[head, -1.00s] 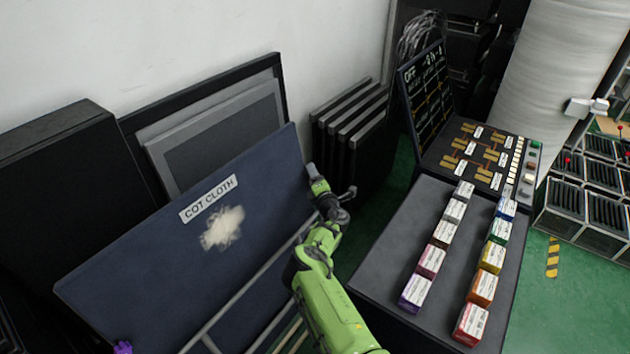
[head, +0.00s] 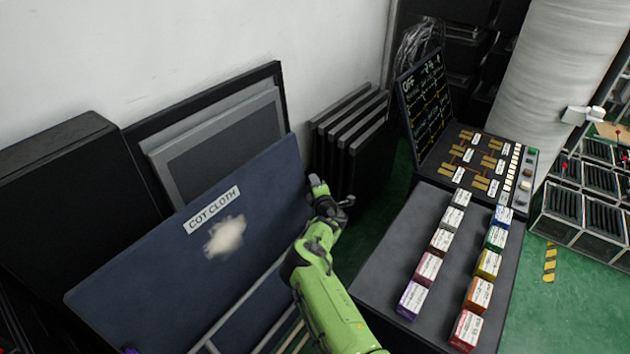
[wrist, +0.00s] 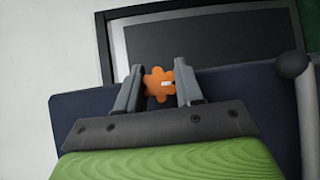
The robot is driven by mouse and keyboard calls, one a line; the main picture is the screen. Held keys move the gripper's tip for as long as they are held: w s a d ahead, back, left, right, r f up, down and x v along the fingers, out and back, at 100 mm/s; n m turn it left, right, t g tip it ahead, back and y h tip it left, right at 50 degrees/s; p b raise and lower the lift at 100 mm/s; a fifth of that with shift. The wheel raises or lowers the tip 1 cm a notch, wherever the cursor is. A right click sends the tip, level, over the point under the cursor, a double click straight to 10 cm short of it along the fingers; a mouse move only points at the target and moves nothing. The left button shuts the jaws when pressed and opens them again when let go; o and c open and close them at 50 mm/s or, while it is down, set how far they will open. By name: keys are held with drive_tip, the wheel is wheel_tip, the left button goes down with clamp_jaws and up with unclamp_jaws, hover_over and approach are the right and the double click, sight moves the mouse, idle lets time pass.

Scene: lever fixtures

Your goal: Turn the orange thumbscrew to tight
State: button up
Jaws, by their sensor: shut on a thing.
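The orange thumbscrew (wrist: 158,84) shows in the wrist view as a lobed knob with a small white mark pointing right. My gripper (wrist: 160,88) has its two grey fingers on either side of the knob, shut on it. In the head view my gripper (head: 316,184) is at the upper right edge of the dark blue board labelled "COT CLOTH" (head: 150,262). The thumbscrew is hidden there behind my gripper. No tight or loose marking is readable.
A purple knob-like thing (head: 130,351) shows at the board's lower edge. Framed panels (head: 270,75) lean on the wall behind. A grey table (head: 390,250) with coloured boxes is on the right.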

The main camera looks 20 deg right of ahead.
drive_tip(key=o, duration=1)
drive_tip(key=shift+c, duration=0.2)
drive_tip(key=s+a+r+p, duration=0.1)
drive_tip(key=s+r+p, duration=0.1)
drive_tip(key=s, duration=1.3)
drive_tip(key=shift+s+a+r+p, duration=0.2)
drive_tip(key=shift+a+r+p, duration=0.1)
drive_tip(key=shift+r+p, duration=0.05)
